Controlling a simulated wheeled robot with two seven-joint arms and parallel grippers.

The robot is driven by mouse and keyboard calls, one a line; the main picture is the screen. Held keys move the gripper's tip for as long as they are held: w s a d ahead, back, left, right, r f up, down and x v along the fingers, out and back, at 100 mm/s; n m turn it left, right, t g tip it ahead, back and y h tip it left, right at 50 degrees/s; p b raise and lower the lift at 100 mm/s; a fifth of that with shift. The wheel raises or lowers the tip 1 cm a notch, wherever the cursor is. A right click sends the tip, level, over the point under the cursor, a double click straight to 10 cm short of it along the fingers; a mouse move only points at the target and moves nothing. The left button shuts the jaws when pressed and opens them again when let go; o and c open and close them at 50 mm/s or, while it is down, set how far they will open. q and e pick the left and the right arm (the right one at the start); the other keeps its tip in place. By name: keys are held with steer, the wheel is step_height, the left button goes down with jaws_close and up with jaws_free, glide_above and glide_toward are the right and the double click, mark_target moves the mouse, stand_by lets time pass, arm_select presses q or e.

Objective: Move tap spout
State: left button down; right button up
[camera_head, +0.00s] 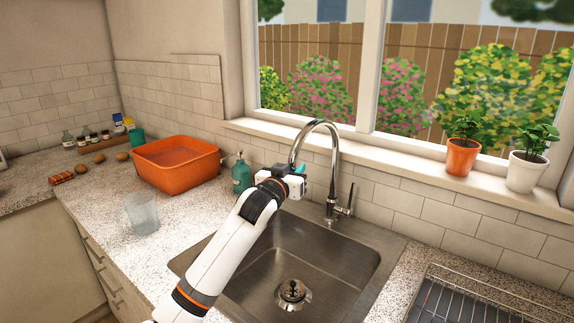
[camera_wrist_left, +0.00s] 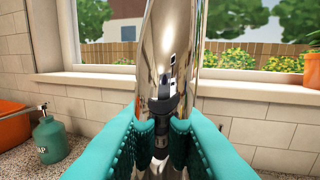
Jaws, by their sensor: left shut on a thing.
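The chrome tap spout (camera_head: 334,150) arches up behind the sink, its tip end curving down toward the left side of the basin. My left gripper (camera_head: 297,172) is at the lower end of the spout. In the left wrist view my gripper's teal fingers (camera_wrist_left: 165,145) are closed on the spout (camera_wrist_left: 168,60), one on each side. The tap's base and side lever (camera_head: 345,205) stand behind the basin. My right gripper is in neither view.
The steel sink (camera_head: 340,262) is below, with a drain (camera_head: 292,292). A teal soap bottle (camera_head: 241,174) and orange tub (camera_head: 175,160) stand left of the tap. A clear glass (camera_head: 142,212) is on the counter. A wire rack (camera_head: 480,300) lies right. Potted plants (camera_head: 462,155) line the windowsill.

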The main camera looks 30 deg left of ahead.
arm_select(q)
steer(key=shift+s+d, duration=0.1)
steer(key=shift+d, duration=0.45)
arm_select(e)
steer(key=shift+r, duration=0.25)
arm_select(q)
steer(key=shift+d, duration=0.15)
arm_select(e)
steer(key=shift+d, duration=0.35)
arm_select(q)
steer(key=c, duration=1.3)
jaws_free()
steer(key=shift+o, duration=0.2)
steer(key=s+d+b, duration=0.1)
steer(key=s, duration=1.1)
steer(key=shift+b, duration=0.4)
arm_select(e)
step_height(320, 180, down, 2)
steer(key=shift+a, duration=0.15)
arm_select(q)
steer(key=shift+d, duration=0.1)
